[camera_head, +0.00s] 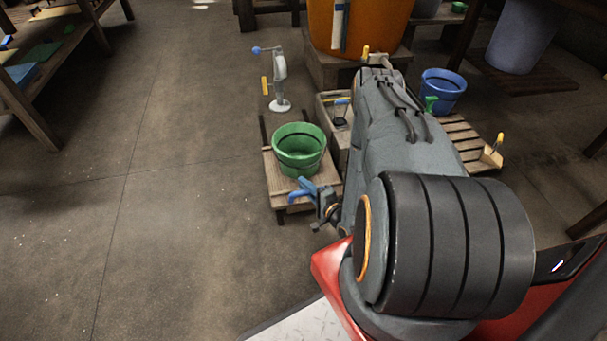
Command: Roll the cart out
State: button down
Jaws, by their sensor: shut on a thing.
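The low wooden cart (283,194) stands left of my arm, with a green bucket (299,150) upright on its top. My gripper (301,190), with blue jaws on a dark wrist, is at the cart's near right edge, in front of the bucket. The jaws are shut on a part of the cart there. The exact part held is too small and covered to make out.
A grey stand with a blue knob (280,80) is behind the cart. A wooden box (331,108) stands close at its back right. A blue bucket (443,91) and a slatted pallet (463,139) lie right of my arm. Open floor (170,220) is at left.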

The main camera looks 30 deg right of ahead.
jog(key=shift+s, duration=0.65)
jog(key=c, duration=1.8)
grip_release()
jog(key=shift+s, duration=0.1)
jog(key=shift+o, duration=0.8)
jog(key=shift+a, duration=0.1)
